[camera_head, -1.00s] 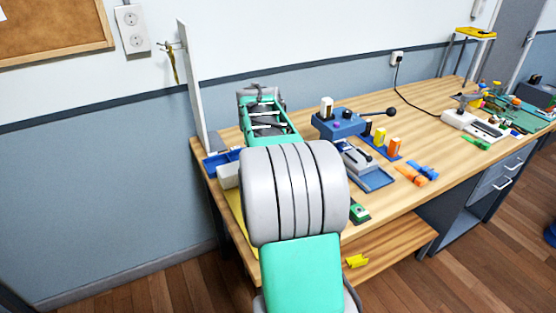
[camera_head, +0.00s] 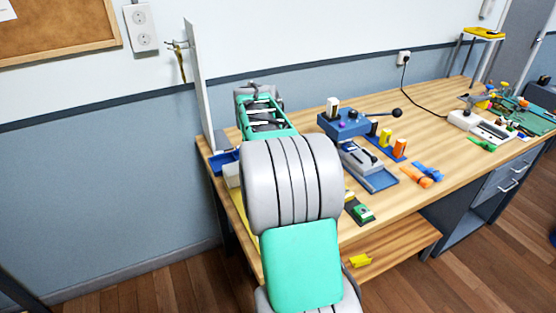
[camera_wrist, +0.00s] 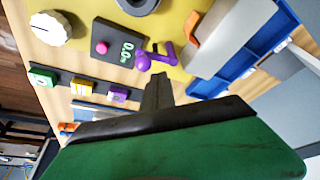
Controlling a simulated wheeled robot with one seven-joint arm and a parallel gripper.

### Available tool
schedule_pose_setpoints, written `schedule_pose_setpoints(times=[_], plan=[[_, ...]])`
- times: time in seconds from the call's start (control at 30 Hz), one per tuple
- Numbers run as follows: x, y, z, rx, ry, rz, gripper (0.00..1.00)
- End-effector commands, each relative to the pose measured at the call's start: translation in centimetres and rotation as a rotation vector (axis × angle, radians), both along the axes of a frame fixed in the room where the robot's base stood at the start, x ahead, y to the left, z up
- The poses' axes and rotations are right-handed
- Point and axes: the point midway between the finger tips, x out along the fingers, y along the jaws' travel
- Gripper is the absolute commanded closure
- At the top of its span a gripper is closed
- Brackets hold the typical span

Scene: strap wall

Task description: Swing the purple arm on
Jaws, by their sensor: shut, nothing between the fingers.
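The purple arm (camera_wrist: 150,60) shows in the wrist view, a small bent purple lever with round knobs, on a yellow panel beside a dark box with a 0.0 display (camera_wrist: 126,50) and a pink button. My gripper (camera_wrist: 160,77) is shut and empty, its dark fingertips just below the purple arm in the picture. They are very near it; I cannot tell whether they touch. In the head view my own arm hides the purple arm and the gripper.
In the wrist view a blue bin (camera_wrist: 235,62) lies to the right, a white dial (camera_wrist: 50,27) to the upper left, and a row of green, yellow and purple blocks (camera_wrist: 82,87) to the left. In the head view a blue lever press (camera_head: 345,123) stands on the wooden bench.

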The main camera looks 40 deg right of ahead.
Motion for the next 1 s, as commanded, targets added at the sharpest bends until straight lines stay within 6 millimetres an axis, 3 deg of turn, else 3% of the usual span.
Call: schedule_pose_setpoints(times=[0.17,0.3,0.7,1.0], plan=[[0.5,-1.0,0.6,0.001,0.001,0.002,1.00],[1.7,-3.1,1.4,0.001,0.003,0.011,1.00],[0.3,-0.3,9.2,-0.001,-0.002,0.010,1.00],[0.1,0.1,10.2,0.000,0.000,0.011,1.00]])
